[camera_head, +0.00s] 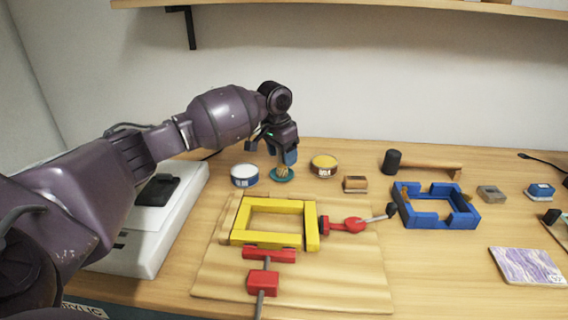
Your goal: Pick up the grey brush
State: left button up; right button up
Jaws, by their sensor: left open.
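A small grey block-shaped item (492,194) lies on the wooden table at the right, between the blue frame and a blue block; it may be the grey brush, but bristles are too small to make out. My left gripper (284,155) points down over a teal dish (282,175) holding a tan ball, far to the left of the grey item. It is open and seems empty, with its fingers partly hidden by its body. My right gripper is out of view.
A yellow frame (240,238) and red clamps (263,282) lie on a tan board. A shelf (450,6) overhangs the back.

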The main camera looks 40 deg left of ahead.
pick_arm(q)
jog(key=shift+r, duration=0.15)
jog(key=c, duration=1)
notch_tip(320, 180, up, 20)
jog(key=p, duration=0.4)
